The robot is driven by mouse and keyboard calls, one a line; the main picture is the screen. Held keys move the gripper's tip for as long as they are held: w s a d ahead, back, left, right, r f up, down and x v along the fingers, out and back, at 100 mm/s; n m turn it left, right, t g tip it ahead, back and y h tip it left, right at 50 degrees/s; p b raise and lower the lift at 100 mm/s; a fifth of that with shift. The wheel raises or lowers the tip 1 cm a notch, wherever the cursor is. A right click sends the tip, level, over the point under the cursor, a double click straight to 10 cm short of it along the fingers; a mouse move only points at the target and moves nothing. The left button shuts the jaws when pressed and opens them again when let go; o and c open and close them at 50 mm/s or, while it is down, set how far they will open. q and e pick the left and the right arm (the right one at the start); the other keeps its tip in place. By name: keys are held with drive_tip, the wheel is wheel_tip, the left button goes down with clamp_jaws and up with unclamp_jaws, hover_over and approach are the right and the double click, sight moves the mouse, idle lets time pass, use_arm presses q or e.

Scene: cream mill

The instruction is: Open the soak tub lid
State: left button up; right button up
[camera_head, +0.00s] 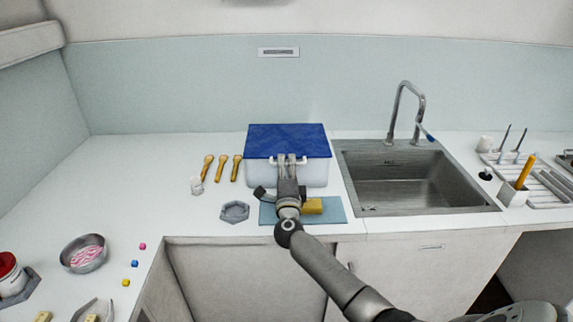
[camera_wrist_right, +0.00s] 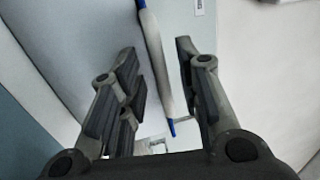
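The soak tub (camera_head: 318,175) is a white box on the counter, left of the sink. Its blue lid (camera_head: 287,139) lies flat and closed on top. A white handle (camera_head: 303,160) shows at the lid's front edge. My right gripper (camera_head: 287,160) is at the middle of that front edge, in front of the handle, and hides part of it. In the right wrist view the fingers (camera_wrist_right: 160,85) are apart, with a pale bar with blue ends (camera_wrist_right: 157,55) between them. No firm contact shows. My left gripper is not in view.
The sink (camera_head: 395,180) and tap (camera_head: 405,105) stand right of the tub. Wooden-handled tools (camera_head: 222,168) lie to its left. The wall is behind.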

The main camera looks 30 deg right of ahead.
drive_tip(key=shift+w+d+r, duration=0.15)
drive_tip(key=shift+w+d, duration=0.2)
drive_tip(key=shift+w, duration=0.15)
clamp_jaws()
